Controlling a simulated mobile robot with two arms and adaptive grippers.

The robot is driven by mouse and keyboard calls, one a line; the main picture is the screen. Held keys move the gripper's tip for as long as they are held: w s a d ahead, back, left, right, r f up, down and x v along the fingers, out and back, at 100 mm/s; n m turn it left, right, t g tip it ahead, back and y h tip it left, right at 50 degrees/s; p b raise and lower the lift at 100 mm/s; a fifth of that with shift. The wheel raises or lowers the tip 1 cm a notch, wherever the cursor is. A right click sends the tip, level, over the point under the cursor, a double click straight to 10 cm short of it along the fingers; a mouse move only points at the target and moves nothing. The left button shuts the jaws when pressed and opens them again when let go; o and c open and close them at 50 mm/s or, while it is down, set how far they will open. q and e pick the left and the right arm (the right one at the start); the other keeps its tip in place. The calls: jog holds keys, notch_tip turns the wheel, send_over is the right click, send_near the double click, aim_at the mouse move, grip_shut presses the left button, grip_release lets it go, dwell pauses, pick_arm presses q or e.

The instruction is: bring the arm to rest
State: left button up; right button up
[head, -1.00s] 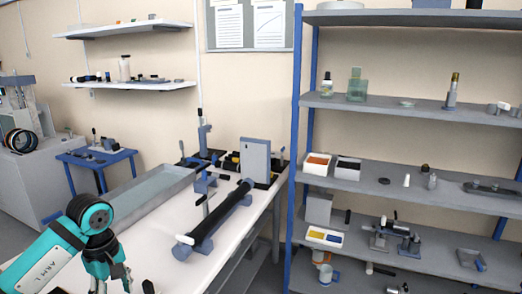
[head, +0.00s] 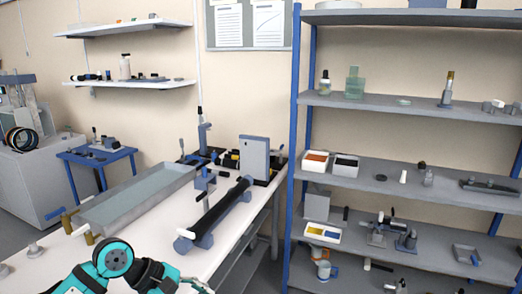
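My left arm (head: 120,262), teal with dark joints, comes in at the bottom left of the head view, low over the front of the white bench (head: 160,238). Its forearm bends to the right and runs to the bottom edge. The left gripper's fingers cannot be made out there. My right arm and gripper are not in view.
A grey tray of liquid (head: 135,195) and a black tube on a blue-grey stand (head: 220,212) are on the bench. A grey box (head: 255,157) stands behind them. A blue-posted shelf unit (head: 400,178) with small items is at the right.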

pick_arm(q)
jog(key=s+d+r+n+t+h, duration=0.2)
jog(key=d+r+n+h, duration=0.2)
jog(key=d+r+h, duration=0.4)
notch_tip(320, 180, up, 7)
jog(key=w+a+n+t, duration=0.2)
jog(key=a+n+t, duration=0.1)
jog(key=n+t, duration=1.25)
jog(key=a+f+n+g+y, duration=0.1)
jog(key=a+f+n+y, duration=0.6)
jog(key=n, duration=0.5)
jog(key=a+f+n+y, duration=0.45)
jog(key=n+y, duration=0.45)
jog(key=n, duration=0.4)
jog(key=s+a+f+n+g+y, duration=0.25)
jog(key=s+f+n+g, duration=0.5)
jog(key=s+f, duration=0.45)
jog(key=s+d+f+n+g+h, duration=0.1)
jog(key=s+f+n+g, duration=0.1)
jog(key=s+f+g, duration=0.35)
jog(key=s+d+f+n+g+h, duration=0.1)
jog(key=s+f+g, duration=0.1)
jog(key=s, duration=0.6)
notch_tip(320, 180, down, 25)
jog(key=s+g, duration=0.1)
jog(key=s+a+f+g, duration=0.1)
jog(key=s+a+f, duration=0.2)
jog(key=s+f, duration=1.3)
jog(key=shift+f, duration=0.6)
